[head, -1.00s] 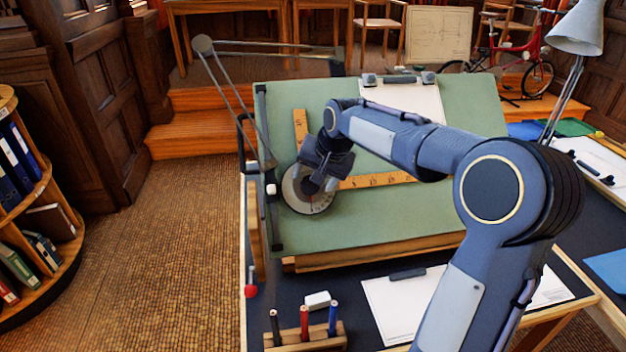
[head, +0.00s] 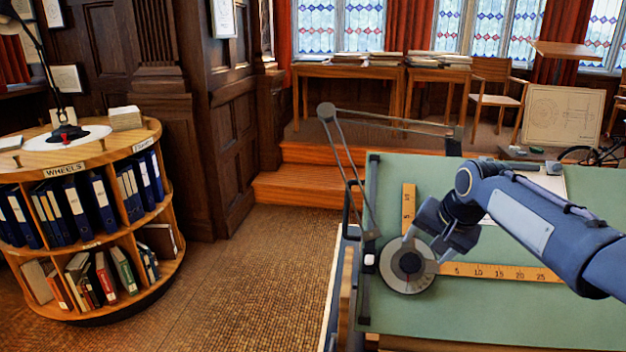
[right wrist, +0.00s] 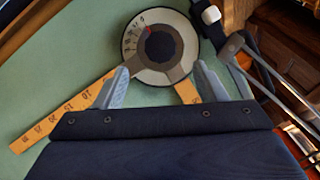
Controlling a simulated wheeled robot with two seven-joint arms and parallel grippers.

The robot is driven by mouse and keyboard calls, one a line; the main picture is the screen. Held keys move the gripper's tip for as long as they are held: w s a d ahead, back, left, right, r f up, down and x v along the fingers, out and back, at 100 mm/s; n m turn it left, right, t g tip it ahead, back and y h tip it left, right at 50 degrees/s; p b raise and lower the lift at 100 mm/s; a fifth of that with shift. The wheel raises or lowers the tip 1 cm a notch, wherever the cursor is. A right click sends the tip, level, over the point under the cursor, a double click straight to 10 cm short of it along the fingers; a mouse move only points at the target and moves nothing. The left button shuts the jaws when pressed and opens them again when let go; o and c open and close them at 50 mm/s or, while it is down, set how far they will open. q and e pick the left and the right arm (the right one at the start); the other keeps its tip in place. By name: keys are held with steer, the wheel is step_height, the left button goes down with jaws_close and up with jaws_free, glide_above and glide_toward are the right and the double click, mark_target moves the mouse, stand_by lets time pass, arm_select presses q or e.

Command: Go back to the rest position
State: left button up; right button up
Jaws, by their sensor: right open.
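My right gripper (head: 436,246) is open and empty just above and to the right of the round protractor head (head: 408,266) of the drafting machine. In the right wrist view its two spread fingers (right wrist: 161,72) show with the protractor head (right wrist: 158,47) beyond and between them. No contact with the head shows. The wooden rulers, one upright (head: 408,207) and one lying across (head: 505,272), join at this head on the green drafting board (head: 480,325). My left gripper is not in view.
The drafting machine's linkage arm (head: 348,155) rises at the board's left edge. A round bookcase (head: 95,235) with binders stands at the left. Bare carpet (head: 250,270) lies between bookcase and board. Wooden steps (head: 300,185) and tables (head: 350,72) are behind.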

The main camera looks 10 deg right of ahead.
steer(key=s+a+f+n+y+p, duration=0.1)
steer(key=s+a, duration=0.3)
steer(key=s, duration=0.5)
steer(key=s+a+f+n+y+p, duration=0.1)
steer(key=s+a+f+n+p, duration=0.1)
steer(key=s+a, duration=0.3)
steer(key=s+a+f+n+y+p, duration=0.1)
steer(key=s+a+n, duration=0.3)
steer(key=s, duration=0.9)
steer(key=shift+a+f+p, duration=0.4)
steer(key=shift+f+p, duration=0.15)
steer(key=shift+p, duration=0.25)
